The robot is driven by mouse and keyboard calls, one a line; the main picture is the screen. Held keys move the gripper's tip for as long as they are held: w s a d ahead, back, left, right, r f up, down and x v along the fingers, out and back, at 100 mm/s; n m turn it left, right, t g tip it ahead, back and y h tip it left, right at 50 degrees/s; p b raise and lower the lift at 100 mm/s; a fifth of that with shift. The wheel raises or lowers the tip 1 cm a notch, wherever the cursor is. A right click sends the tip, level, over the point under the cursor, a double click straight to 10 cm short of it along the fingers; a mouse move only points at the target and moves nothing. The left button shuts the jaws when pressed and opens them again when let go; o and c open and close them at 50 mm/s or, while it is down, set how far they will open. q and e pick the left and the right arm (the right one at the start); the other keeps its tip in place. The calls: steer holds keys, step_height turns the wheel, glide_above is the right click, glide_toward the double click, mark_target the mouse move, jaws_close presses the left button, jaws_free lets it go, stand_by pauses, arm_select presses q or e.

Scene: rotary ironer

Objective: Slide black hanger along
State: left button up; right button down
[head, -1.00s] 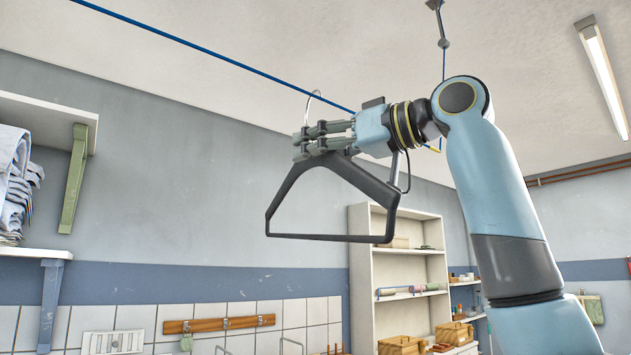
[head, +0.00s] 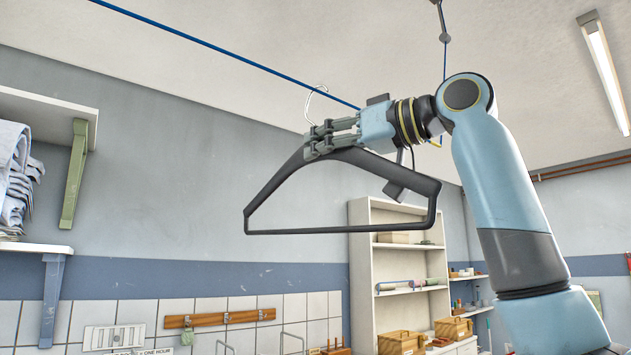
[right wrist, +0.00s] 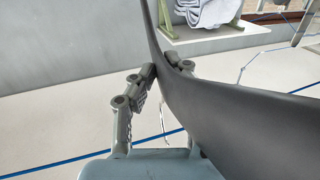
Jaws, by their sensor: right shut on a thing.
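The black hanger (head: 263,209) hangs below the blue line (head: 232,58) in the head view, its bar level and its frame turned partly toward me. Its metal hook (head: 310,97) shows just above my gripper, up at the line. My right gripper (head: 312,140) is shut on the hanger near its top, below the hook. In the right wrist view the hanger's dark arm (right wrist: 240,115) passes between the two fingers (right wrist: 160,68). The blue line also crosses the lower part of that view (right wrist: 60,165). My left gripper is not in view.
A wall shelf (head: 35,115) with folded cloth (head: 14,180) stands at the left. A white shelving unit (head: 365,270) with boxes is behind the hanger. A wooden peg rail (head: 220,318) is on the wall below. The air left of the hanger is clear.

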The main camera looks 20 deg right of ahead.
steer(key=shift+w+d+r, duration=0.1)
steer(key=shift+w+d, duration=0.2)
steer(key=shift+d, duration=0.5)
steer(key=shift+w+d+r, duration=0.1)
steer(key=shift+w+d, duration=0.15)
steer(key=shift+d, duration=0.6)
steer(key=shift+w+d, duration=0.3)
steer(key=shift+d, duration=0.5)
steer(key=w+d, duration=0.2)
steer(key=d, duration=0.3)
steer(key=shift+d+p, duration=0.35)
steer(key=shift+r, duration=0.1)
steer(key=shift+w+d+p, duration=0.1)
steer(key=shift+w+d, duration=0.25)
steer(key=shift+d, duration=0.6)
steer(key=shift+w+d+p, duration=0.15)
steer(key=shift+w+d, duration=0.2)
steer(key=shift+d, duration=0.55)
steer(key=shift+w+d+p, duration=0.1)
steer(key=shift+w+d, duration=0.25)
steer(key=shift+d, duration=0.6)
